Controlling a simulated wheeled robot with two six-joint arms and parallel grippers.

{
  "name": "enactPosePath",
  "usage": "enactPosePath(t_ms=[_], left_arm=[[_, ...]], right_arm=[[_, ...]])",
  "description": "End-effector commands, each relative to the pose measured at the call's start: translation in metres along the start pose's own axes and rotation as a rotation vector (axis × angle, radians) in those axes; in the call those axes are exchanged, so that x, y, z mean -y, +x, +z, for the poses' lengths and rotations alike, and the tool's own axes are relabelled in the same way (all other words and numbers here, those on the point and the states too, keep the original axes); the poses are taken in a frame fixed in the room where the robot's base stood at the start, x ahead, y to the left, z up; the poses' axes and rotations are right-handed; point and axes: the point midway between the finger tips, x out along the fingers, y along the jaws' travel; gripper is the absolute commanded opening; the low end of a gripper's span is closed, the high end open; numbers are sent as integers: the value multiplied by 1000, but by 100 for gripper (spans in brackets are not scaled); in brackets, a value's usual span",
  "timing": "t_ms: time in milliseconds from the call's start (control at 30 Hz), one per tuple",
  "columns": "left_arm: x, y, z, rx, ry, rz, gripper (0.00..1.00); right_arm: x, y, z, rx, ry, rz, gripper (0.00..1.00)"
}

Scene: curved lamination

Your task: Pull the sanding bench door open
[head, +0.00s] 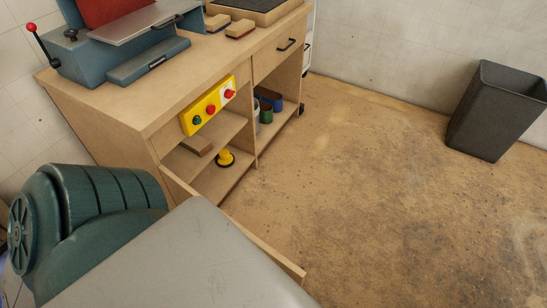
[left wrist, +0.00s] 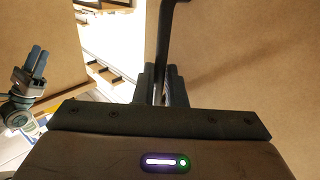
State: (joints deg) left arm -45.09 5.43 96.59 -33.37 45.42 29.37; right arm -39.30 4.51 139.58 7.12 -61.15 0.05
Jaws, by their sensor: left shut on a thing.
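The sanding bench (head: 110,110) stands against the wall in the head view. Its lower compartment is open, and the light wood door (head: 262,245) shows as a narrow top edge angled out from the bench's near side toward the floor. The grey surface in front hides most of the door. In the left wrist view, my left gripper (left wrist: 165,86) is shut on the black bar handle (left wrist: 165,35), beside a broad wood panel (left wrist: 245,55). Another gripper (left wrist: 36,62), seemingly my right, shows at the left, its fingers close together and apart from the handle. Neither gripper shows in the head view.
A green motor-like housing (head: 85,205) and a grey flat surface (head: 185,265) fill the near left. A yellow button panel (head: 207,105) is on the bench front. Shelves hold a yellow disc tool (head: 225,158) and cans. A dark bin (head: 497,112) stands far right; floor between is clear.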

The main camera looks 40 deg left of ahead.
Motion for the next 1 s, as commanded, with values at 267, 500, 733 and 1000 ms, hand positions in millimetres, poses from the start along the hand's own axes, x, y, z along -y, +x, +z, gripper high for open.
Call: enactPosePath(t_ms=[267,500,733,1000], left_arm=[[-1,-2,4,11,0,0,0],[-1,-2,3,9,0,0,32],[0,-1,1,3,0,0,32],[-1,-27,2,7,-1,2,32]], right_arm=[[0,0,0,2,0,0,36],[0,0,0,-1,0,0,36],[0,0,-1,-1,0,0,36],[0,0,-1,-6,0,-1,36]])
